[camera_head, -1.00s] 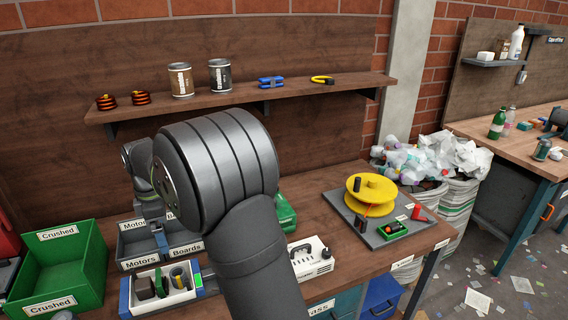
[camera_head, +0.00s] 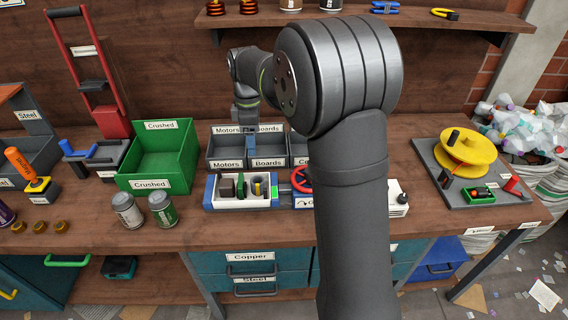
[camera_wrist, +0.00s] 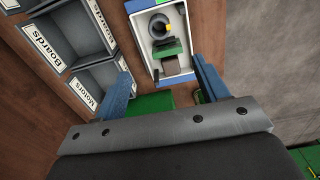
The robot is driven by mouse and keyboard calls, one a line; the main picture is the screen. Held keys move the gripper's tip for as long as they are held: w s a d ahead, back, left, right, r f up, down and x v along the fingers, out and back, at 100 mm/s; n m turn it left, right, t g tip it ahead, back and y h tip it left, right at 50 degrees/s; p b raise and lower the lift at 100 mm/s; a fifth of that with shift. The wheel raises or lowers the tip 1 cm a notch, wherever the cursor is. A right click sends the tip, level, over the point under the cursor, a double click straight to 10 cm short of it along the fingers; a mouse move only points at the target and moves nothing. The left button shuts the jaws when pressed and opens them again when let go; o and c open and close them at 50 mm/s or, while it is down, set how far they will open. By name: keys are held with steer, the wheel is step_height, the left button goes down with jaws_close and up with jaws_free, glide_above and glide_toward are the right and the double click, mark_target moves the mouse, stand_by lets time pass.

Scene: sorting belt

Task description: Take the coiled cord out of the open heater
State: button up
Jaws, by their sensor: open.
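The open heater (camera_head: 240,203) is a white box between blue end blocks on the bench. In the wrist view it shows at the top (camera_wrist: 175,77). It holds a dark ring-shaped coil with a yellow part, which looks like the coiled cord (camera_head: 257,187); this shows near the top of the wrist view (camera_wrist: 158,26). A green piece (camera_wrist: 168,48) and a brown block (camera_head: 227,187) sit in line with it. My gripper (camera_wrist: 165,91) is open and empty, with blue fingers apart. In the head view it hangs above the grey bins, behind the heater.
Grey bins labelled Motors and Boards (camera_head: 267,163) stand just behind the heater. A green Crushed bin (camera_head: 150,185) and two cans (camera_head: 127,210) are left. A red wheel (camera_head: 301,178) is right of the heater. My arm hides part of the bench beyond it.

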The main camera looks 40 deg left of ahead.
steer(key=m, duration=1)
glide_above(257, 180)
steer(key=f, duration=1)
steer(key=shift+w+a+f, duration=0.3)
steer(key=shift+s+d+f, duration=0.15)
steer(key=shift+f, duration=1.25)
steer(key=shift+s+d+f, duration=0.1)
steer(key=shift+d+f, duration=0.05)
steer(key=shift+f, duration=1.2)
steer(key=c, duration=1.1)
